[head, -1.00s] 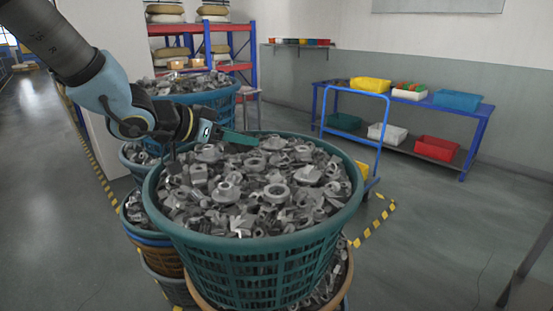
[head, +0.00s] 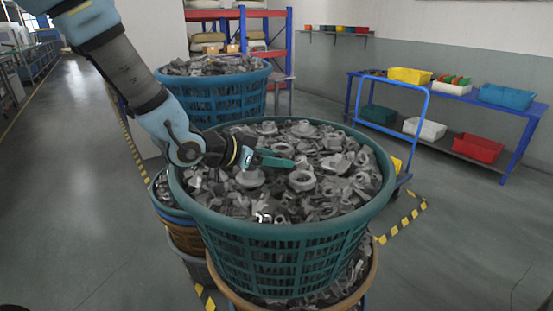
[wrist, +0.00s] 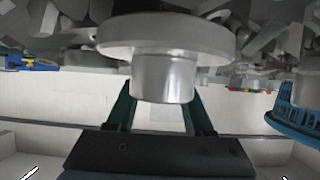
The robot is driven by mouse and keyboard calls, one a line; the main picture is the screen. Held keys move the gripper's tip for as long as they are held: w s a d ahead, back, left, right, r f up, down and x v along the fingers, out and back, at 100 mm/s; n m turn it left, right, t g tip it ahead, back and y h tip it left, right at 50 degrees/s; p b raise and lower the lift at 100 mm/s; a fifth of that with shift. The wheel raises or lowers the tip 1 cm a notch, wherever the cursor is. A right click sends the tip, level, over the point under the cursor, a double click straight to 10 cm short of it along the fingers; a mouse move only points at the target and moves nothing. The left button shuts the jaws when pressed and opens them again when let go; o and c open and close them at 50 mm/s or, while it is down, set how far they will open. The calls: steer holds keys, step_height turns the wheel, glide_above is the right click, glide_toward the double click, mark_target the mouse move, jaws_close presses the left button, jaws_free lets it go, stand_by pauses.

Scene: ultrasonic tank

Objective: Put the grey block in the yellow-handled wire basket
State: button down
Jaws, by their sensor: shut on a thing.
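My gripper (head: 280,160) reaches in from the upper left, over the parts in a large round teal plastic basket (head: 280,240). Its teal fingers are closed on a grey flanged metal part (wrist: 163,78), a wide disc with a short cylinder. In the wrist view the cylinder lies between the two fingers of my gripper (wrist: 162,105). The basket is heaped with similar loose grey parts (head: 330,165). I cannot single out a grey block among them. No yellow-handled wire basket shows in either view.
A blue plastic basket of parts (head: 214,97) stands behind. A blue trolley handle (head: 425,125) rises at the right. A blue table (head: 505,112) with coloured bins stands along the right wall. Smaller stacked baskets (head: 180,222) crowd the left. Open floor lies at the left.

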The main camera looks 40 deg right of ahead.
steer(key=shift+c, duration=1.4)
jaws_free()
steer(key=shift+f, duration=0.1)
